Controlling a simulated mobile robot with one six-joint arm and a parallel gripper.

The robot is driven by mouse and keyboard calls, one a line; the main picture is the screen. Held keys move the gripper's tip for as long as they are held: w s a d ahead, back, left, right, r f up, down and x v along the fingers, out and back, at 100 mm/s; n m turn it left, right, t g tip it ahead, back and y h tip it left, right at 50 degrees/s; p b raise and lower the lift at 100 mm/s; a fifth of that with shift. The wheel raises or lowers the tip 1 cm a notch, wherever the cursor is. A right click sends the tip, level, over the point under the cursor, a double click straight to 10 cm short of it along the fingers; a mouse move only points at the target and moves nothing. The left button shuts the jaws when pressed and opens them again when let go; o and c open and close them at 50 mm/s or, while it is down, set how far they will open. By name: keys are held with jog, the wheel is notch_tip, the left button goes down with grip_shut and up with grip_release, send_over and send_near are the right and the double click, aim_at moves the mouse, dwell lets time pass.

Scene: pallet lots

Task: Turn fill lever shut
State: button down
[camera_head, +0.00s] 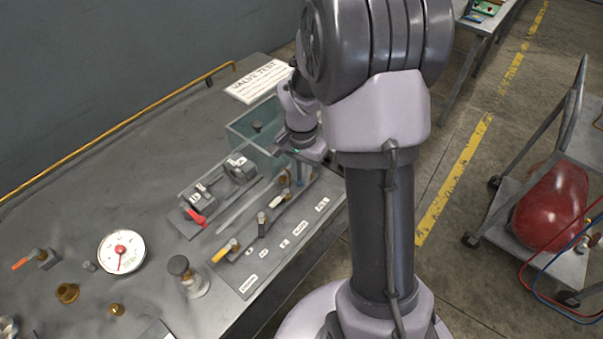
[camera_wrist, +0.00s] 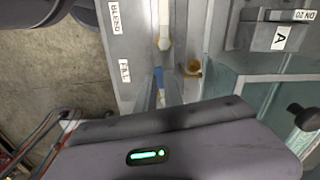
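The fill lever (camera_wrist: 158,80) has a blue handle. In the wrist view it stands beside the FILL label (camera_wrist: 124,72), and its lower part runs behind my gripper's body. Its brass valve body (camera_wrist: 193,68) shows just to the right. In the head view my gripper (camera_head: 303,156) is low over the far end of the lever panel (camera_head: 245,279), around the fill lever, by the FILL label (camera_head: 322,204).
A white-handled lever (camera_wrist: 164,25) stands beside the BLEED label (camera_wrist: 115,17). Black (camera_head: 262,224) and yellow (camera_head: 231,246) levers sit nearer. A clear tank (camera_head: 244,136) is close behind my gripper. A red lever (camera_head: 196,217) and a gauge (camera_head: 121,252) are to the left.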

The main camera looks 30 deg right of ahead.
jog(key=shift+w+a+m, duration=0.1)
jog(key=shift+w+m, duration=0.1)
jog(key=shift+m, duration=0.4)
jog(key=shift+w+a+m, duration=0.1)
jog(key=shift+w+m, duration=0.05)
jog(key=shift+m, duration=0.45)
jog(key=c, duration=1.5)
grip_release()
jog(key=shift+o, duration=0.2)
